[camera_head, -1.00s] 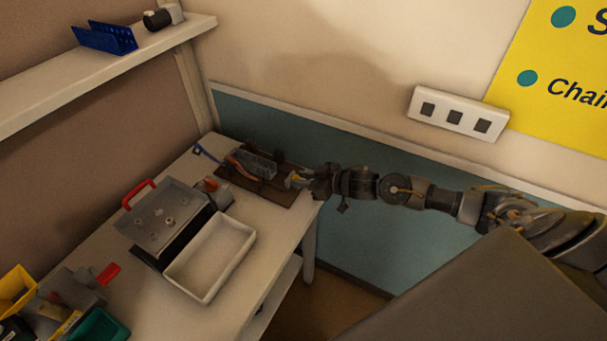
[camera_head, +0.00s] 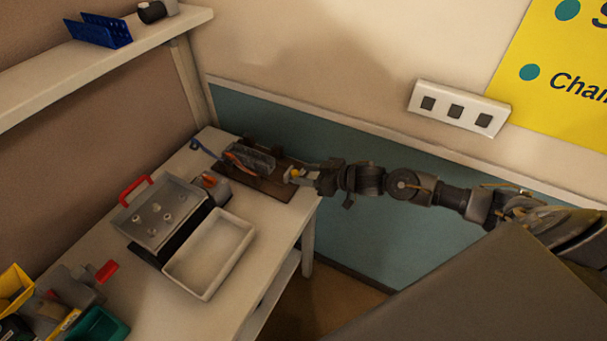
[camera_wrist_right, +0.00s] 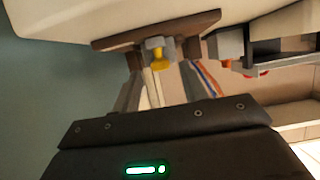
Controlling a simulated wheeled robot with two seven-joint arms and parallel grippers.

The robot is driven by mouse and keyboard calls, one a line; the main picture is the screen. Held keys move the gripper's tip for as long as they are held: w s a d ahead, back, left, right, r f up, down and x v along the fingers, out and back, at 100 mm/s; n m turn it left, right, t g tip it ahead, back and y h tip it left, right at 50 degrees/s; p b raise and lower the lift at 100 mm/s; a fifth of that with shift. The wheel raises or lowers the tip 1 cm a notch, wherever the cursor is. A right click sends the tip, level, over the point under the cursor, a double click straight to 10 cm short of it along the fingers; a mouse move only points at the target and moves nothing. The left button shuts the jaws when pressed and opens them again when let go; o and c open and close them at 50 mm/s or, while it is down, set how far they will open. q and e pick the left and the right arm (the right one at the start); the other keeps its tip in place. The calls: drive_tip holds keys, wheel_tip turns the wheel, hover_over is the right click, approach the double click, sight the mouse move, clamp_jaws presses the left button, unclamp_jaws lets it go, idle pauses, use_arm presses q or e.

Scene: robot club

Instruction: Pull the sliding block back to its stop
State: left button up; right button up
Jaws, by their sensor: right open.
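The sliding block is a small pale grey piece with a yellow knob (camera_head: 295,173) at the right end of a brown board (camera_head: 272,190) on the table. In the right wrist view the grey piece (camera_wrist_right: 155,44) and yellow knob (camera_wrist_right: 160,64) show ahead, in line with the gap between the fingers. My right gripper (camera_head: 312,177) is just right of the knob; its fingers (camera_wrist_right: 162,82) are open, with nothing visibly held. How close the fingertips are to the knob is hard to tell. My left gripper is not in view.
A dark grey block (camera_head: 252,158) with an orange part sits on the board. The wall with a socket strip (camera_head: 460,106) runs close behind my right arm.

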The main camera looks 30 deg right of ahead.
drive_tip(key=b+v, duration=0.1)
drive_tip(key=v, duration=0.8)
drive_tip(key=shift+s+b, duration=0.2)
drive_tip(key=shift+b, duration=0.2)
drive_tip(key=shift+d, duration=0.15)
drive_tip(key=d+f+m+h, duration=0.2)
drive_tip(key=d+f+h, duration=0.15)
drive_tip(key=f, duration=0.85)
drive_tip(key=d+f+m+h, duration=0.2)
drive_tip(key=d+f, duration=0.3)
drive_tip(key=f, duration=0.8)
drive_tip(key=s+f+g+h, duration=0.2)
drive_tip(key=s+f+g, duration=0.2)
drive_tip(key=s+f, duration=1.05)
drive_tip(key=s+a+f+g, duration=0.2)
drive_tip(key=s+a+f, duration=0.2)
drive_tip(key=s, duration=0.5)
drive_tip(key=s+a+f+g, duration=0.2)
drive_tip(key=s+a+f, duration=0.3)
drive_tip(key=s, duration=0.4)
drive_tip(key=s+a+f+g, duration=0.2)
drive_tip(key=s+a+f, duration=0.2)
drive_tip(key=s, duration=0.5)
drive_tip(key=shift+s+a+f+m, duration=0.15)
drive_tip(key=shift+s+f+m, duration=0.15)
drive_tip(key=shift+f, duration=0.35)
